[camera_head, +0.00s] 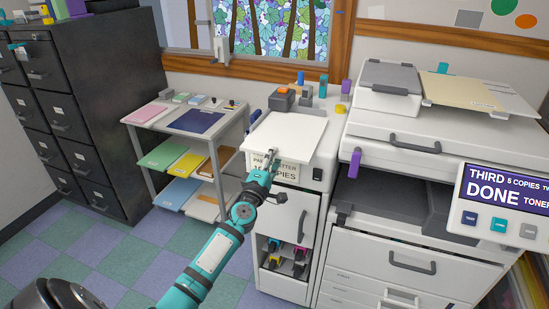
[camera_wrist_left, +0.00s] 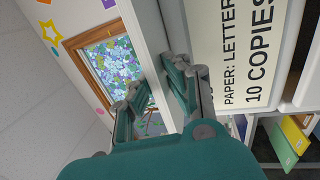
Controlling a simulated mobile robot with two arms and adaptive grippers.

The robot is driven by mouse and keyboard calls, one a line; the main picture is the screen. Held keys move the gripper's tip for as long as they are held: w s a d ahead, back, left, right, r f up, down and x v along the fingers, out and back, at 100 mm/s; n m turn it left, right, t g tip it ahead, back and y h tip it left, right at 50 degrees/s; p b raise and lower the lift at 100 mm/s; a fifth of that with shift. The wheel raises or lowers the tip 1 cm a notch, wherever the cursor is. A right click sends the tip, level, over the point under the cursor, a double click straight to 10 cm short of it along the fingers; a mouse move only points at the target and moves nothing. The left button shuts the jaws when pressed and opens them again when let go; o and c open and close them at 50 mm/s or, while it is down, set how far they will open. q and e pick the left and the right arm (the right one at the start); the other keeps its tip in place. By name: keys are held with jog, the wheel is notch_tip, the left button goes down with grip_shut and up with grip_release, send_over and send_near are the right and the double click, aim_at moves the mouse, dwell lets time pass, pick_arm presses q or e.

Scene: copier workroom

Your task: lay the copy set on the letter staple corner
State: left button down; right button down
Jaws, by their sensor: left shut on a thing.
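The copy set (camera_head: 287,135) is a flat white stack of paper at the top of the small white cabinet. My left gripper (camera_head: 265,163) is shut on its near edge. In the left wrist view a pale strip of the copy set (camera_wrist_left: 150,42) shows between the fingers (camera_wrist_left: 153,78). I cannot tell whether the set rests on the cabinet top or hangs just above it. A grey device with an orange top (camera_head: 282,98) stands behind it. No letter staple corner can be made out for sure; the set covers most of the surface. My right gripper is out of view.
A sign reading "PAPER: LETTER, 10 COPIES" (camera_wrist_left: 250,50) is on the cabinet front. A copier (camera_head: 420,150) with a "DONE" panel (camera_head: 506,192) stands at right. A paper shelf (camera_head: 187,135) and dark filing cabinets (camera_head: 95,100) stand at left. Floor before the shelf is clear.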

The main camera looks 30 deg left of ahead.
pick_arm(q)
jog(key=shift+a+r, duration=0.2)
